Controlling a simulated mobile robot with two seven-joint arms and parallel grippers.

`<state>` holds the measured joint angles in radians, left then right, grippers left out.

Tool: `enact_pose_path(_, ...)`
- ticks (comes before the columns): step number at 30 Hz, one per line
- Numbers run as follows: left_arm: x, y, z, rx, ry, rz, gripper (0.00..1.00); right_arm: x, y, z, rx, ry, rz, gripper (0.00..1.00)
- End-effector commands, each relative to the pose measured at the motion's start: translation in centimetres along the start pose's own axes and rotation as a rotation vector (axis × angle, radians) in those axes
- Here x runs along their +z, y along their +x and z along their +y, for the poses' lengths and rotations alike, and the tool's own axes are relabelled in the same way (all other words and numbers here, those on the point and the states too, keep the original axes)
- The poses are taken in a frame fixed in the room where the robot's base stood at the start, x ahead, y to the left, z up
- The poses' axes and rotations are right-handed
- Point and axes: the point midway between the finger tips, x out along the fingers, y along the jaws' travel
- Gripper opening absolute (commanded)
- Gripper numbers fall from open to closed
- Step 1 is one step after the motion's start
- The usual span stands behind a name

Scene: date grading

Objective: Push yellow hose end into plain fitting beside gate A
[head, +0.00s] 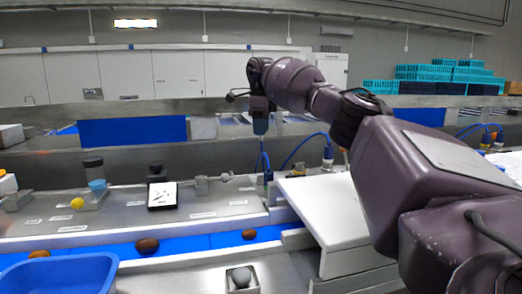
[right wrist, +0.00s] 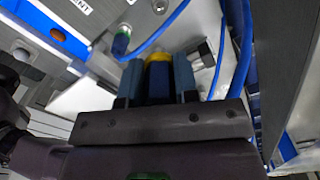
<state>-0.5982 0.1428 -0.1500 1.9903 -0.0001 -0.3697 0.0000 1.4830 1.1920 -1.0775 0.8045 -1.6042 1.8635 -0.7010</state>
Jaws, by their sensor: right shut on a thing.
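My right gripper (right wrist: 158,78) is shut on the yellow hose end, a dark blue body with a yellow collar (right wrist: 159,57), in the right wrist view. A bare metal fitting (right wrist: 203,55) is just right of the yellow collar; I cannot tell whether they touch. In the head view my right gripper (head: 261,127) hangs down over the back of the metal bench, with a blue hose (head: 264,160) below it. The held end is too small to make out there. Gate A cannot be identified. My left gripper is not in view.
Another blue hose end with a green collar (right wrist: 121,42) sits left of my gripper in the wrist view. A white sloped panel (head: 325,212), a dial gauge (head: 163,195) and a blue tray (head: 62,275) stand nearer. Dates (head: 147,245) lie on a blue belt (head: 195,243).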

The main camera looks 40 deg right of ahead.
Motion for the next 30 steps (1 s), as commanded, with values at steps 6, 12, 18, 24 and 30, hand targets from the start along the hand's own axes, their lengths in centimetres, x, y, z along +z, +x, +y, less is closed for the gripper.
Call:
enact_pose_path(6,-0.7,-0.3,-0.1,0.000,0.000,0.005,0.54,0.1,-4.4,0.0,0.000,0.001,-0.002,0.00)
enact_pose_path(12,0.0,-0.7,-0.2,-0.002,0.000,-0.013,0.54,0.0,-6.0,0.0,0.001,0.001,0.000,0.00)
enact_pose_path(18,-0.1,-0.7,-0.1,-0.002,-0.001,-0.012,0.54,-1.0,-3.5,-0.7,0.002,0.014,0.004,0.00)
enact_pose_path(24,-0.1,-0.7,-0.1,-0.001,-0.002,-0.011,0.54,-1.6,0.8,-0.8,0.004,-0.005,0.003,0.00)
enact_pose_path(30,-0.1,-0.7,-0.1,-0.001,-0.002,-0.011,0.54,-1.3,3.2,-0.4,0.002,-0.030,0.001,0.00)
